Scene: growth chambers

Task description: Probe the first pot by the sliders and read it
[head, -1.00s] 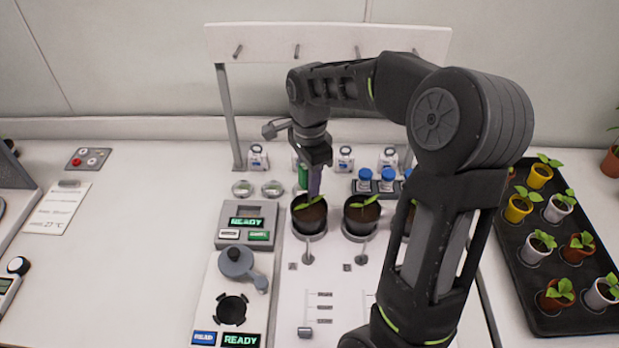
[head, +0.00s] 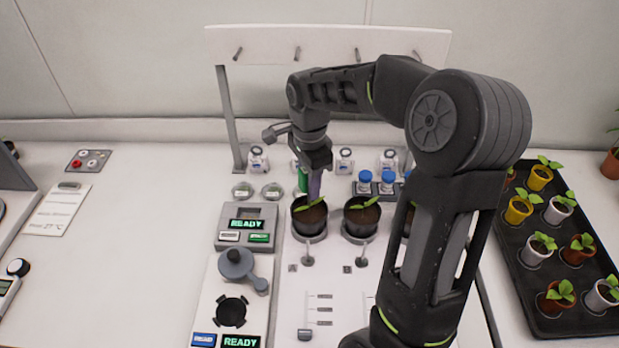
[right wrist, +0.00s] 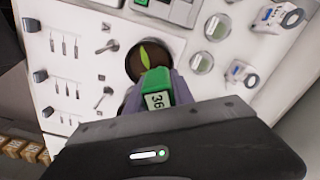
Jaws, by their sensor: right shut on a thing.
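Pot A (head: 309,232), a dark pot with brown soil and a green seedling, stands on the bench, leftmost of the pots behind the sliders. My right gripper (head: 314,186) points down directly over its back side. In the right wrist view this gripper (right wrist: 150,95) is shut on a green probe (right wrist: 157,82) with a white face that seems to read 36. The probe's tip is hidden, so I cannot tell if it is in the soil. The sliders (head: 305,334) are in front. My left gripper is not in view.
A second seedling pot (head: 360,228) stands close at the right. A device showing READY (head: 246,222) is at the left. Small bottles (head: 344,160) and a rack frame (head: 227,115) stand behind. A black seedling tray (head: 548,323) is far right.

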